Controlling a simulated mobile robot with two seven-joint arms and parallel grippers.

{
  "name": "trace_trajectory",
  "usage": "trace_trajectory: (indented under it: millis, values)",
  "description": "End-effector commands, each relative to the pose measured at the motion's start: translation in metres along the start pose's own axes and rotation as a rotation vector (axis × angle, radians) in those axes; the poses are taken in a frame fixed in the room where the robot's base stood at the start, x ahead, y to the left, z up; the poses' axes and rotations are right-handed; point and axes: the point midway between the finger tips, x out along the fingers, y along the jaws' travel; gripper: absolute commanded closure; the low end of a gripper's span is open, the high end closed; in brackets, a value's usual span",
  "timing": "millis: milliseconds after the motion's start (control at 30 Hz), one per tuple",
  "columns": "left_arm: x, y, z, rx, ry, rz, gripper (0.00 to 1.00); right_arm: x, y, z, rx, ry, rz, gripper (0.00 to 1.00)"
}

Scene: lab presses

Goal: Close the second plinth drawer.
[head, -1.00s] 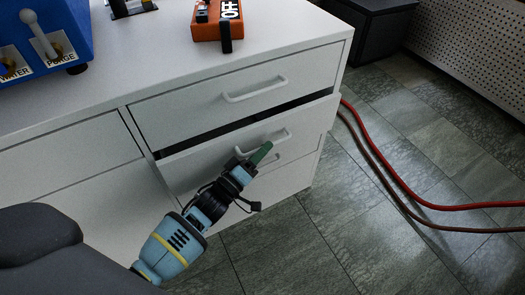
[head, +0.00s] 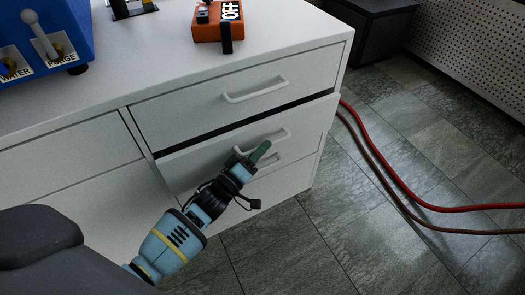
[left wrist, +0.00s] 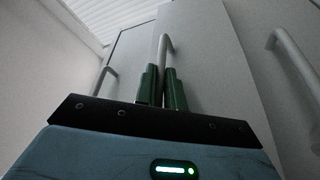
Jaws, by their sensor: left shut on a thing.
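The second plinth drawer (head: 310,118) is the white drawer below the top one in the head view. It stands out a little from the cabinet, with a narrow dark gap along its top edge. My left gripper (head: 260,153) is at its bar handle (head: 276,134). In the left wrist view the green fingers (left wrist: 163,86) stand on both sides of the handle (left wrist: 164,45) and are shut on it. The fingers hide part of the handle in the head view. My right gripper is in neither view.
An orange OFF box (head: 215,32) and a blue box (head: 40,30) stand on the white top. Red hoses (head: 420,200) lie on the floor at right.

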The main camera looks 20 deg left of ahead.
Motion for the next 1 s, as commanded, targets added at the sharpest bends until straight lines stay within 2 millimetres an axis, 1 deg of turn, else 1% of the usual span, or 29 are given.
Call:
trace_trajectory:
  millis: [33,100,200,467,500,633,900,1000]
  values:
    - [0.004,-0.007,-0.009,0.004,0.003,-0.002,1.00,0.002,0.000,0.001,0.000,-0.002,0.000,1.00]
    - [0.008,-0.014,-0.019,0.004,0.003,-0.003,1.00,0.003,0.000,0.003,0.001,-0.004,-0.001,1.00]
    - [0.011,-0.020,-0.029,0.002,0.005,-0.004,1.00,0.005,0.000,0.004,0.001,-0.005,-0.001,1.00]
    - [0.012,-0.021,-0.033,0.001,0.009,-0.006,1.00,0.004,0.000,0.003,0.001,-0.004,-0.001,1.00]
    - [0.012,-0.021,-0.033,0.001,0.009,-0.006,0.85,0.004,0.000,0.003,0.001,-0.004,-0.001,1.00]
    - [0.012,-0.021,-0.032,0.001,0.008,-0.005,0.68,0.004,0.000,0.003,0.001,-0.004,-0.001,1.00]
    - [0.011,-0.020,-0.030,0.001,0.005,-0.004,0.67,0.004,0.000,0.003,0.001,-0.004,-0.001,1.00]
    - [0.006,-0.020,-0.030,0.001,0.004,-0.005,0.67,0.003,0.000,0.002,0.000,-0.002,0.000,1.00]
